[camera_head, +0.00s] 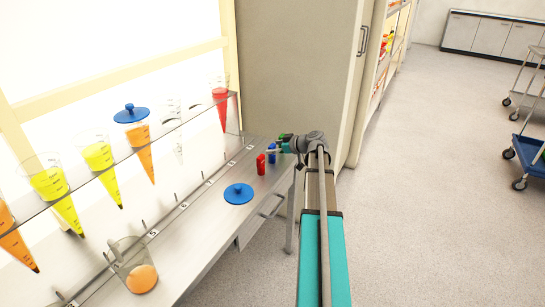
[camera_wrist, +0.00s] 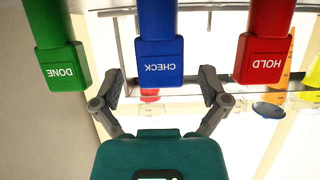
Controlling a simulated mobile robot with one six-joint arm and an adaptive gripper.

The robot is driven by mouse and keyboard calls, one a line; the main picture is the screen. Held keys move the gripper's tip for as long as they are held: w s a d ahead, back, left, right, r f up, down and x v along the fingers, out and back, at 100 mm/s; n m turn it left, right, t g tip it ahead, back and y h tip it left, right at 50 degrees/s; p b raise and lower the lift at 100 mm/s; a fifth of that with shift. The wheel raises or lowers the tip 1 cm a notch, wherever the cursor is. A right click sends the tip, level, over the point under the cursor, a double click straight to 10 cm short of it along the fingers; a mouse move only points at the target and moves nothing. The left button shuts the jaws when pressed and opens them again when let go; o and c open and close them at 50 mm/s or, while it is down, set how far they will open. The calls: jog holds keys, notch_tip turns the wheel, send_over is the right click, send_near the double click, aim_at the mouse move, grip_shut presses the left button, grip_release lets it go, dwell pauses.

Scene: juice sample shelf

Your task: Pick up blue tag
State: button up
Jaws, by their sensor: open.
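The blue tag (camera_wrist: 160,60), marked CHECK, is upright-sided and hangs into the top middle of the wrist view, its lettering upside down. In the head view the blue tag (camera_head: 272,156) stands near the far end of the counter. My gripper (camera_wrist: 160,82) is open, one finger on either side of the blue tag in the wrist picture. I cannot tell whether the tag is in depth between the fingers; no contact shows. In the head view my gripper (camera_head: 284,146) is beside the tags, partly hidden by my arm.
The green DONE tag (camera_wrist: 62,66) is left of the blue one in the wrist view, the red HOLD tag (camera_wrist: 263,58) right. A blue lid (camera_head: 238,193) and a jug (camera_head: 133,265) are on the counter (camera_head: 212,215). A rack holds several cones above; a cabinet (camera_head: 295,75) stands behind.

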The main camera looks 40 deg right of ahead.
jog(key=shift+w+a+f, duration=0.15)
jog(key=shift+w, duration=0.2)
dwell(0.3)
jog(key=c, duration=1.2)
jog(key=shift+o, duration=0.2)
jog(key=shift+r, duration=0.2)
